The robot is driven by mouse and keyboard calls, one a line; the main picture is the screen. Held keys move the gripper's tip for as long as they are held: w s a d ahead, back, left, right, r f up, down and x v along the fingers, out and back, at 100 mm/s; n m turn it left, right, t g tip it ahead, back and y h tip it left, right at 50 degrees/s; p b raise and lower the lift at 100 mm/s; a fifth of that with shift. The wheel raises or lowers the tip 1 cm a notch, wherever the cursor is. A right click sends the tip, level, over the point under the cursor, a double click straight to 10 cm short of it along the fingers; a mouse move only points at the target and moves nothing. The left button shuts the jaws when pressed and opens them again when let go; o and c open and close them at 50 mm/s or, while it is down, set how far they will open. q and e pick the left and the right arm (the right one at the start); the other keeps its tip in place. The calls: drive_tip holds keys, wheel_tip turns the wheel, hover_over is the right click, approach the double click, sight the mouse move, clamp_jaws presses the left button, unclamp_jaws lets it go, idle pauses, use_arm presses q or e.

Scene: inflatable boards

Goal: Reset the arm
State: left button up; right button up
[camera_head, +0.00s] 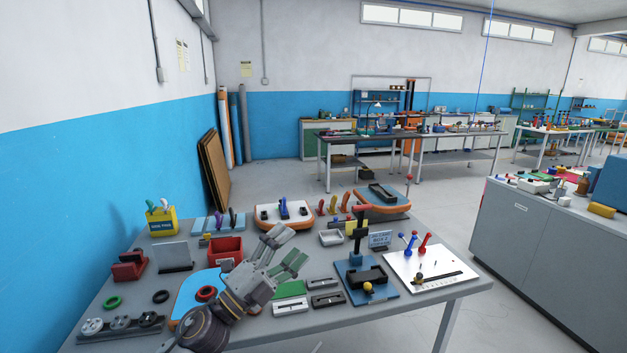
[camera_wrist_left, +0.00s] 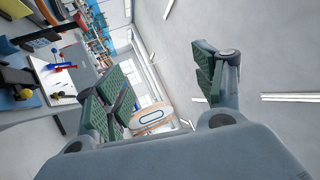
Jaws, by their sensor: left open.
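My left gripper (camera_head: 288,248) is raised over the middle of the workbench (camera_head: 395,311), its fingers spread apart and pointing to the upper right. In the left wrist view the green-padded fingers (camera_wrist_left: 160,85) stand wide apart with nothing gripped between them. My right gripper is not in view.
A red bin (camera_head: 226,252) and white-orange board (camera_head: 283,217) stand behind the gripper. A blue-based press (camera_head: 366,286) and white panel (camera_head: 428,268) are to its right. A grey cabinet (camera_head: 535,245) stands beyond the bench. Floor between them is clear.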

use_arm(q)
drive_tip(key=s+a+f+n+y, duration=0.2)
drive_tip(key=a+f+n+y, duration=1.5)
drive_tip(key=n, duration=0.3)
drive_tip(key=s+f+n+g, duration=0.5)
drive_tip(key=s+f+g, duration=0.7)
drive_tip(key=s+f, duration=0.8)
drive_tip(key=s+a+f+g, duration=0.1)
drive_tip(key=s+f, duration=0.1)
drive_tip(key=f, duration=1.4)
drive_tip(key=s+f, duration=0.2)
drive_tip(key=f, duration=1.4)
drive_tip(key=s+a+f, duration=0.2)
drive_tip(key=s+f, duration=0.7)
drive_tip(key=s, duration=0.1)
drive_tip(key=s+a+f+g, duration=0.1)
drive_tip(key=s+a+f, duration=0.2)
drive_tip(key=s+f, duration=0.7)
drive_tip(key=shift+s+a+m+g, duration=0.3)
drive_tip(key=shift+s+m, duration=0.1)
drive_tip(key=shift+s, duration=0.4)
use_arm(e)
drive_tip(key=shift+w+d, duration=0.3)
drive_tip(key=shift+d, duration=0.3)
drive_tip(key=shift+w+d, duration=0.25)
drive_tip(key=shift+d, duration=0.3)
